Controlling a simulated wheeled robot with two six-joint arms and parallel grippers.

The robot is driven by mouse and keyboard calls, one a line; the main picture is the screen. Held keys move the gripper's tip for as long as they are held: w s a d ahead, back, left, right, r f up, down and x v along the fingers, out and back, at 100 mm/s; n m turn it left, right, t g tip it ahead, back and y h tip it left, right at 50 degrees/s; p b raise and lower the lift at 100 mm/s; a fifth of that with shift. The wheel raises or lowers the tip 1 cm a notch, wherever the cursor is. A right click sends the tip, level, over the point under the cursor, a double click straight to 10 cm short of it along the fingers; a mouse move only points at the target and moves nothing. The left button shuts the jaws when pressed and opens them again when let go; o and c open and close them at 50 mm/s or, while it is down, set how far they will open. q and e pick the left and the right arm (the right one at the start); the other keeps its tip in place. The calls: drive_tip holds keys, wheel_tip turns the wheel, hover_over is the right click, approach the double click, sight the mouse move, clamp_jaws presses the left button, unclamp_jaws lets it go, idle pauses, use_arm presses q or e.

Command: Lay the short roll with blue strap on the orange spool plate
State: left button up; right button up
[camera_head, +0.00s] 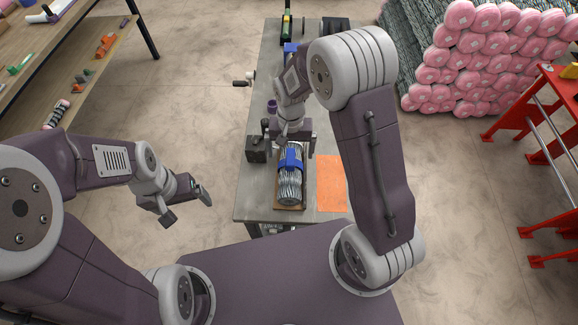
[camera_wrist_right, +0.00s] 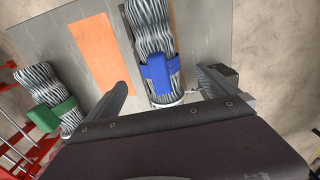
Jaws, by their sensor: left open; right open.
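The short roll with blue strap (camera_head: 290,188) is a bundle of grey wire lying on a brown board on the grey table. Its blue strap also shows in the right wrist view (camera_wrist_right: 158,72). The orange spool plate (camera_head: 331,183) lies flat and bare, just right of the roll; in the right wrist view (camera_wrist_right: 101,50) it is left of the roll. My right gripper (camera_head: 295,140) is open above the roll's far end, its fingers on either side of the roll in the wrist view (camera_wrist_right: 165,95). Contact cannot be told. My left gripper (camera_head: 188,207) is open and empty, left of the table.
A dark block (camera_head: 257,150) and a small purple cup (camera_head: 271,106) stand on the table left of my right gripper. A green-strapped roll (camera_wrist_right: 58,106) shows in the right wrist view. Pink rolls (camera_head: 465,60) are stacked at the back right, by a red rack (camera_head: 545,110).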

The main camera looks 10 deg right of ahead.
sight(290, 157)
drive_tip(key=shift+w+d+f, duration=0.1)
drive_tip(key=shift+d+f, duration=0.15)
drive_tip(key=shift+f, duration=0.55)
drive_tip(key=f, duration=0.1)
drive_tip(key=f+p, duration=0.1)
drive_tip(key=f, duration=0.2)
drive_tip(key=shift+a+f, duration=0.15)
drive_tip(key=shift+a, duration=0.15)
drive_tip(key=shift+d+f, duration=0.1)
drive_tip(key=shift+f, duration=0.35)
drive_tip(key=shift+r, duration=0.1)
drive_tip(key=c, duration=1.3)
clamp_jaws()
